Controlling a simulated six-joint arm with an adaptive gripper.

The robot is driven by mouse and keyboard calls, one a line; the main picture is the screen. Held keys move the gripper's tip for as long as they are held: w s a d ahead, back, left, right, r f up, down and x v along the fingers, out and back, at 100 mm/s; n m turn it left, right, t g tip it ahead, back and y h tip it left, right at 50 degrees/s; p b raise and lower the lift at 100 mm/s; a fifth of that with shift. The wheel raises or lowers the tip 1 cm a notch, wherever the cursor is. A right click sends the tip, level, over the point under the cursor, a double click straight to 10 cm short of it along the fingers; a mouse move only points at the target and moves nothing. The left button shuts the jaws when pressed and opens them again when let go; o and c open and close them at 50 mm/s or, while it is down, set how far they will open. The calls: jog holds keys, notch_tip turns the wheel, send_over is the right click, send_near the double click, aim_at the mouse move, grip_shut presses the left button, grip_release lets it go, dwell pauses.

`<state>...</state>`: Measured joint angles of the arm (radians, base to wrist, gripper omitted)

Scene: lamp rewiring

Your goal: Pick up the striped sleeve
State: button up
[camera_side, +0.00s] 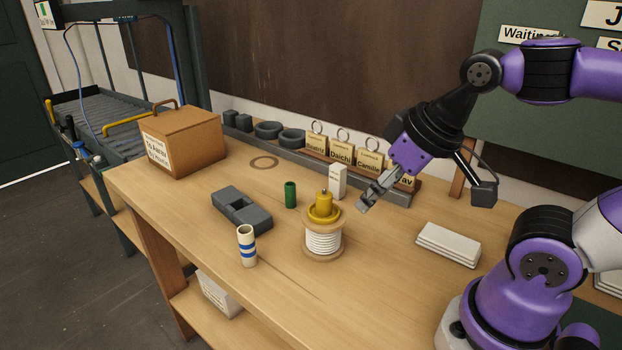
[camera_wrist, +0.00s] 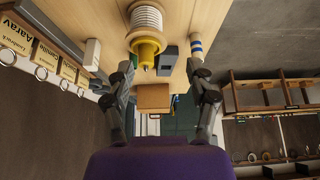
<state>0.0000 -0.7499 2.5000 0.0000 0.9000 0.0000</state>
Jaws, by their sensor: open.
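The striped sleeve (camera_side: 247,246) is a small cream tube with blue bands. It stands upright near the front edge of the workbench, left of the spool of white cord. In the wrist view the striped sleeve (camera_wrist: 196,46) shows at upper right, partly cut off by the right finger. My gripper (camera_side: 367,200) is open and empty, held above the bench to the right of the spool and well away from the sleeve. In the wrist view my gripper (camera_wrist: 162,74) has its fingers spread apart, with nothing between them.
The spool (camera_side: 323,243) with its yellow top stands between my gripper and the sleeve. A grey slotted block (camera_side: 256,220), a green tube (camera_side: 290,194) and a white box (camera_side: 339,182) stand nearby. A cardboard box (camera_side: 195,143) sits at left, white sheets (camera_side: 447,244) at right.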

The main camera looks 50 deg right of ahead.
notch_tip(320, 180, up, 5)
jog(key=n, duration=0.1)
jog(key=w+a+n+t, duration=0.4)
jog(key=w+n, duration=0.3)
jog(key=n, duration=1)
jog(key=w+a+n+t, duration=0.45)
jog(key=w+n, duration=0.25)
jog(key=n, duration=1.1)
send_near(239, 229)
jog(key=w, duration=0.3)
jog(key=shift+w+d+f, duration=0.1)
jog(key=shift+d+f, duration=0.15)
jog(key=shift+f, duration=0.5)
jog(key=shift+w+f, duration=0.2)
jog(key=shift+w, duration=0.05)
jog(key=x, duration=0.7)
jog(key=c, duration=0.9)
